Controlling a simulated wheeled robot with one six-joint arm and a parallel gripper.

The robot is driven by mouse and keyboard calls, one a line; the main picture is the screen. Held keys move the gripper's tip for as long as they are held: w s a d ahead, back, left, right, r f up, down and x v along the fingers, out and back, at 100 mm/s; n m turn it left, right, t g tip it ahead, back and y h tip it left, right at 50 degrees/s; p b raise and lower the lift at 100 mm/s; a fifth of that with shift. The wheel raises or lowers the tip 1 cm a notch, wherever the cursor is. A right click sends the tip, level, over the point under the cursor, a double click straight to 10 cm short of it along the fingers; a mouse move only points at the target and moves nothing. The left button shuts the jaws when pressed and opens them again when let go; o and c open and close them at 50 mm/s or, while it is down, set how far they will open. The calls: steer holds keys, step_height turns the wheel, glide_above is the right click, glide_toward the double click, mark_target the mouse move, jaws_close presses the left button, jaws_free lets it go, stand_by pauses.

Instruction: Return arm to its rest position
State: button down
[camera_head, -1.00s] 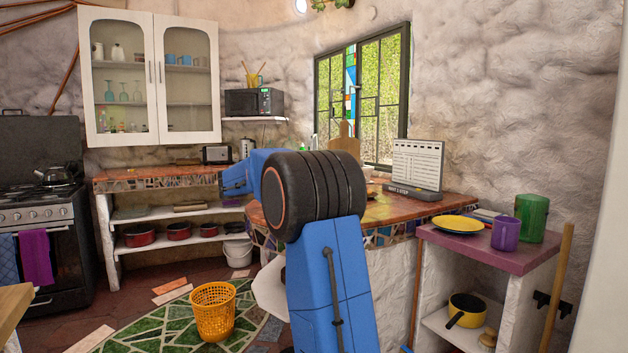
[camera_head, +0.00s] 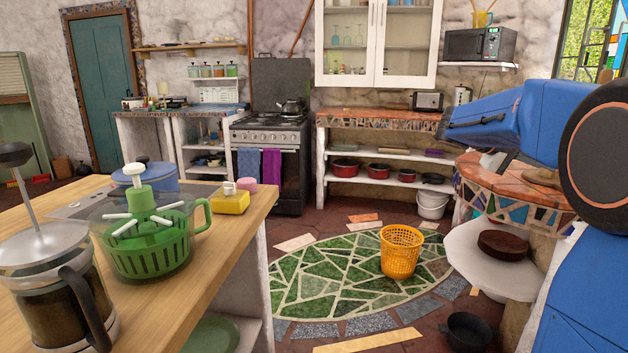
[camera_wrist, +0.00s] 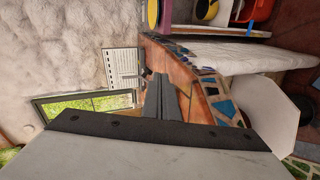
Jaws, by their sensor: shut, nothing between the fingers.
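My blue arm shows at the right edge of the head view, folded at a large black elbow joint (camera_head: 600,150). Its blue upper section (camera_head: 510,118) points left over the mosaic counter (camera_head: 515,185). My gripper shows in the wrist view (camera_wrist: 168,100) as dark fingers close together, shut and empty. Beyond the fingers lie the counter's orange-brown top and its mosaic edge. In the head view I cannot make out the fingertips.
A wooden table at front left holds a French press (camera_head: 60,285), a green salad spinner (camera_head: 150,235) and a yellow block (camera_head: 230,201). An orange basket (camera_head: 401,252) stands on the green mosaic floor. A dark pan (camera_head: 468,330) lies on the floor at right. Open floor lies between.

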steer(key=s+a+f+n+t+y, duration=0.1)
steer(key=s+a+f+y, duration=0.3)
steer(key=s+a+f, duration=0.5)
steer(key=s+a+f+n+t+y, duration=0.1)
steer(key=s+a+f+t+y, duration=0.3)
steer(key=s+a+f, duration=0.4)
steer(key=s+a+f+n+t+y, duration=0.1)
steer(key=s+a+f+y, duration=0.5)
steer(key=a, duration=1.2)
steer(key=s+f+t, duration=0.1)
steer(key=s+f, duration=0.2)
steer(key=shift+s+a+f+n+t, duration=0.3)
steer(key=shift+s, duration=0.05)
